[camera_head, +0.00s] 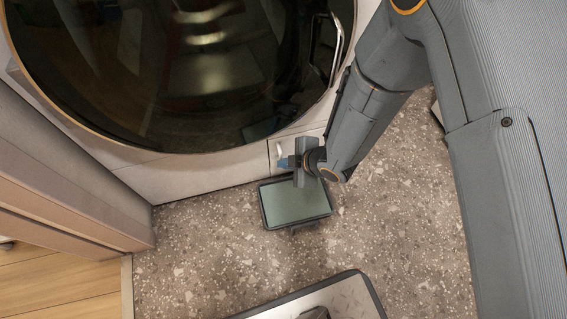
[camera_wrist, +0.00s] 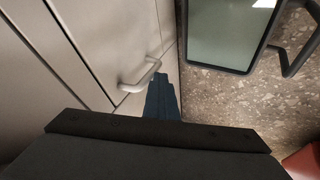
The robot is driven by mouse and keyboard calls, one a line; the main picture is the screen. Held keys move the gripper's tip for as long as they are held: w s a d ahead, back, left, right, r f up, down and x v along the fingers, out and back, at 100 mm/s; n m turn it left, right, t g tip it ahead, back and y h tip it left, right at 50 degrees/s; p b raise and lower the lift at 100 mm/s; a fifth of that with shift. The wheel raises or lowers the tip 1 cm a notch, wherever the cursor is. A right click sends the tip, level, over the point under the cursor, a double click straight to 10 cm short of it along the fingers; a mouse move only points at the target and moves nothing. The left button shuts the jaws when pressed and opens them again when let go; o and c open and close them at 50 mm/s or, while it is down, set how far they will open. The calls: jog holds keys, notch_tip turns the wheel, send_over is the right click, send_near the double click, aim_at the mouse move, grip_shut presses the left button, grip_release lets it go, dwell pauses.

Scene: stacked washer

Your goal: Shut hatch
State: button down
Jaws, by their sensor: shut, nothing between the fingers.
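The hatch (camera_head: 312,137) is a small pale panel low on the front of the washer, at its right side. It has a metal handle (camera_head: 281,150). In the wrist view the hatch (camera_wrist: 125,40) fills the upper middle, with the handle (camera_wrist: 140,77) near its lower part. The hatch looks close to flush with the washer front, but I cannot tell if it is fully shut. My gripper (camera_head: 285,162) is shut and empty, low in front of the hatch. In the wrist view its blue fingers (camera_wrist: 161,97) are just right of the handle; contact is unclear.
The washer's large dark round door (camera_head: 180,75) is above the hatch. A dark-rimmed tray (camera_head: 297,205) with a green surface lies on the speckled floor below my gripper. A wooden panel (camera_head: 60,190) stands at the left. Speckled floor (camera_head: 200,260) is clear left of the tray.

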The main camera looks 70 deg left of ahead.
jog(key=w+d+r+p, duration=0.1)
jog(key=d+r+p, duration=0.3)
jog(key=d+r, duration=0.3)
jog(key=shift+w+d+r+p, duration=0.15)
jog(key=shift+d+r+p, duration=0.25)
jog(key=shift+d, duration=0.85)
